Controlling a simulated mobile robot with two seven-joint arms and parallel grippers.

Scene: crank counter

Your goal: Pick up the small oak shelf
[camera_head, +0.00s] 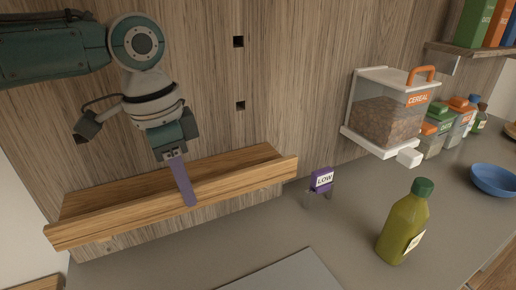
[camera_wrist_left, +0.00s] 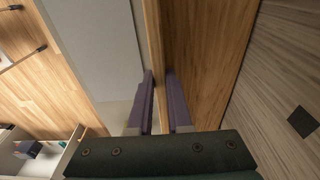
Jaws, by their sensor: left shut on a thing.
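The small oak shelf (camera_head: 120,219) is a long light-brown board with a raised front lip, in the lower left of the head view, close to the wood-grain wall panel. It also fills the middle of the left wrist view (camera_wrist_left: 207,55). My left gripper (camera_head: 188,200) reaches down from above and is shut on the front lip, a little right of the shelf's middle. In the left wrist view its two purple fingers (camera_wrist_left: 160,82) lie on either side of the lip. Whether the shelf touches the panel or the counter is unclear. My right gripper is not in view.
The panel has square dark holes (camera_head: 240,105). A purple LOW sign (camera_head: 321,181) stands right of the shelf on the grey counter (camera_head: 350,210). Further right are an olive bottle (camera_head: 403,225), a cereal dispenser (camera_head: 388,110) and a blue bowl (camera_head: 493,181). A flat grey slab (camera_head: 285,275) lies in front.

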